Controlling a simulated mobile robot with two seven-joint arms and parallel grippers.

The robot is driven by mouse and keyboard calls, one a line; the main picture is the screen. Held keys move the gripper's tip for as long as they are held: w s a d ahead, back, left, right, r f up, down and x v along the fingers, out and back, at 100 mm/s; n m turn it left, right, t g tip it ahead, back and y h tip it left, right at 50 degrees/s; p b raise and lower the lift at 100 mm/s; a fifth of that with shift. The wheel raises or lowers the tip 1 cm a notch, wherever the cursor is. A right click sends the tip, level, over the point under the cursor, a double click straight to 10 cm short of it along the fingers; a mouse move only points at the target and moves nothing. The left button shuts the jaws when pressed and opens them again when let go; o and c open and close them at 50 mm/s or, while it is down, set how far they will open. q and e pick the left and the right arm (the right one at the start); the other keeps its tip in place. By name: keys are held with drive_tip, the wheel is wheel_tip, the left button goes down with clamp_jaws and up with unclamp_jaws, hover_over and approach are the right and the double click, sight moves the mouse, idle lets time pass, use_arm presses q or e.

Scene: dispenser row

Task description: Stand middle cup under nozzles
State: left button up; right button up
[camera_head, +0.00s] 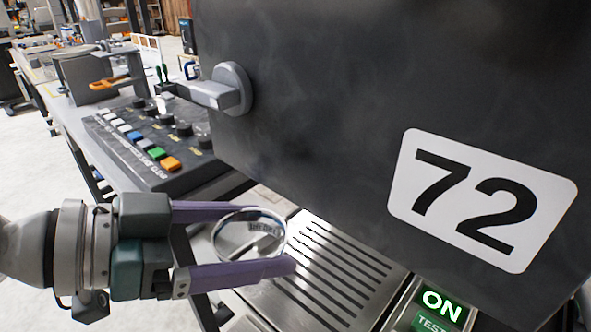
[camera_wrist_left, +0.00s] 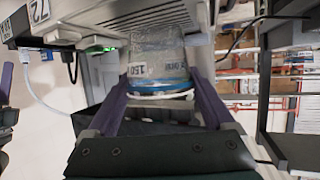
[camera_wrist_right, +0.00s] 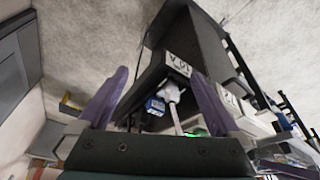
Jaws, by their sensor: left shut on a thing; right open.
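The clear cup (camera_head: 268,232) is between the purple fingers of my left gripper (camera_head: 284,240), which is shut on it. In the head view I look down into its round open rim, with the slotted metal drip tray (camera_head: 335,270) below and beside it. The left wrist view shows the cup (camera_wrist_left: 158,62) with a printed "150" mark and a blue band, between both fingers. I cannot tell whether its base touches the tray. The nozzles are hidden in the head view behind the dark dispenser front marked 72 (camera_head: 400,100). My right gripper (camera_wrist_right: 158,75) is open and empty.
A grey knob (camera_head: 232,90) sticks out of the dispenser front, above the left fingers. A panel with coloured buttons (camera_head: 150,145) stands left of the tray. A green "ON" display (camera_head: 442,306) is at the tray's right. The dispenser front hangs close over the tray.

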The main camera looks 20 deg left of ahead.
sight(276, 237)
use_arm(q)
drive_tip(key=w+d, duration=0.2)
drive_tip(key=w, duration=0.1)
drive_tip(key=w+d+p, duration=0.1)
drive_tip(key=w, duration=0.1)
drive_tip(key=shift+f, duration=0.1)
drive_tip(key=shift+w+d+f+b, duration=0.15)
drive_tip(key=shift+f+b, duration=0.6)
drive_tip(key=shift+f, duration=0.1)
drive_tip(key=shift+f+b, duration=0.3)
drive_tip(key=shift+b, duration=0.05)
drive_tip(key=shift+f+b, duration=0.55)
drive_tip(key=shift+b, duration=0.15)
drive_tip(key=o, duration=1.2)
drive_tip(key=shift+r, duration=0.1)
